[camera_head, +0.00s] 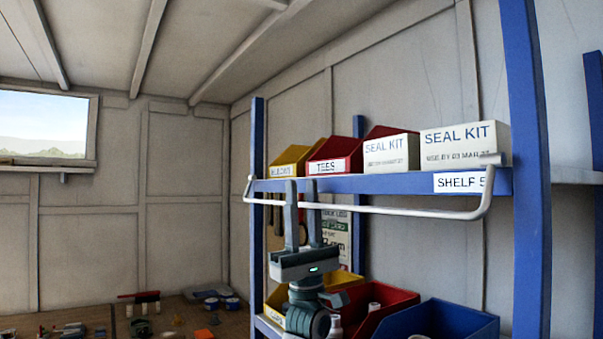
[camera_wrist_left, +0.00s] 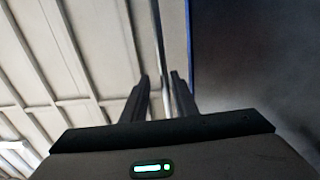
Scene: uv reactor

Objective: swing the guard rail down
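The guard rail (camera_head: 400,211) is a thin light-grey bar with bent ends, running along the front of the blue shelf marked SHELF 5 (camera_head: 390,184). In the head view its long bar shows just below the shelf's front edge. My left gripper (camera_head: 302,188) points upward at the left part of the rail, its two fingers apart. In the left wrist view a thin grey bar, seemingly the rail (camera_wrist_left: 157,45), runs up the picture in the gap between the fingertips (camera_wrist_left: 159,82). I cannot tell whether either finger touches it. My right gripper is not in view.
On the shelf stand a yellow bin (camera_head: 289,160), red bins (camera_head: 332,150) and white seal kit boxes (camera_head: 465,143). Below are a red bin (camera_head: 381,309) and a blue bin (camera_head: 440,322). A blue post (camera_head: 527,170) stands at right. A cluttered bench (camera_head: 175,312) is at lower left.

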